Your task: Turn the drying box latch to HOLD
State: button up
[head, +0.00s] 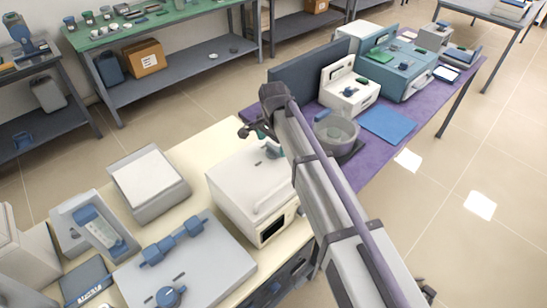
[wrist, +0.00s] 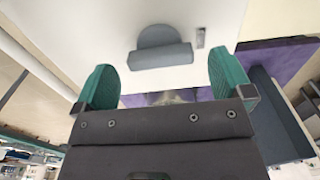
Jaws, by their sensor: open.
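A white box (head: 240,195), apparently the drying box, stands on the cream bench with a dark window low on its front. In the wrist view a grey-blue latch (wrist: 160,55), a rounded base with a straight bar, sits on a plain white surface (wrist: 105,30). A small grey mark (wrist: 200,37) lies to its right. My gripper (wrist: 165,75) is open and empty, with green fingertips apart on either side of the latch and not visibly touching it. In the head view my gripper (head: 259,131) is by the box's far top edge, partly hidden by my arm. No HOLD lettering is readable.
On the cream bench stand a grey unit with blue handles (head: 185,265), a pale flat-topped device (head: 148,182) and a tilted panel device (head: 95,228). A round grey pot (head: 336,132) and blue mat (head: 388,124) sit on the purple bench to the right.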

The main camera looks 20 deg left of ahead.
jog(key=shift+f+b, duration=0.3)
jog(key=shift+f, duration=0.6)
jog(key=shift+r, duration=0.1)
jog(key=c, duration=0.9)
